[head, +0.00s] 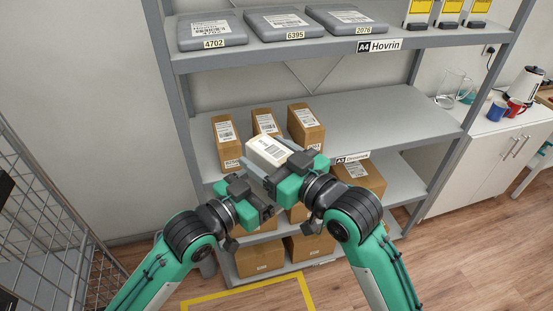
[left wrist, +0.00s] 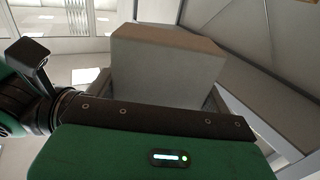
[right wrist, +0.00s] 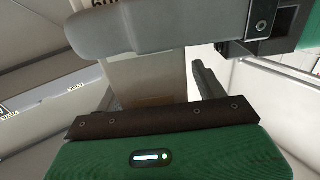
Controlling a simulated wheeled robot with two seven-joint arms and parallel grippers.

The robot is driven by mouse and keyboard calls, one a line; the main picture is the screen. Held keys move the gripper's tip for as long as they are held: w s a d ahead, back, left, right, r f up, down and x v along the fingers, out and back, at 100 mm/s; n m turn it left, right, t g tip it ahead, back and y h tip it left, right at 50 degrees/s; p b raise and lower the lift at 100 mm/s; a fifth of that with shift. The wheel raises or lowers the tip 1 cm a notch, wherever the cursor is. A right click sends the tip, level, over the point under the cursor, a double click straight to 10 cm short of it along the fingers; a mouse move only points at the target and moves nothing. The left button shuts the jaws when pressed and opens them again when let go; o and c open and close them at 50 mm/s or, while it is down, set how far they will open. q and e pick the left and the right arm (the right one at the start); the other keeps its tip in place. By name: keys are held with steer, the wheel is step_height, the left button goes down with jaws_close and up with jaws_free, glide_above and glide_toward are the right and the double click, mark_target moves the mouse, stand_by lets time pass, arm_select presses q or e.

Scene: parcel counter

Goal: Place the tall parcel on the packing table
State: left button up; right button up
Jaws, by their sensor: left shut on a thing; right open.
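A pale box-shaped parcel with a white barcode label (head: 266,151) is raised in front of the middle shelf, tilted. My left gripper (head: 250,183) is shut on this parcel; its fingers are mostly hidden in the head view. The parcel's plain side (left wrist: 165,62) fills the middle of the left wrist view. My right gripper (head: 272,160) is open, with its fingers close to the parcel. In the right wrist view, part of the parcel (right wrist: 145,80) shows behind a grey finger. Whether the right fingers touch it, I cannot tell. No packing table is clearly identifiable.
The grey shelf rack (head: 385,105) stands straight ahead. Brown labelled parcels (head: 226,142) stand on its middle shelf, grey flat packages (head: 285,24) on top, and brown boxes (head: 260,258) below. A wire cage (head: 40,215) is at left. A counter with mugs (head: 497,110) is at right.

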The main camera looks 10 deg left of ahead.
steer(key=c, duration=1)
arm_select(q)
steer(key=o, duration=0.8)
arm_select(e)
steer(key=c, duration=0.4)
arm_select(q)
steer(key=o, duration=0.3)
arm_select(e)
steer(key=shift+o, duration=0.2)
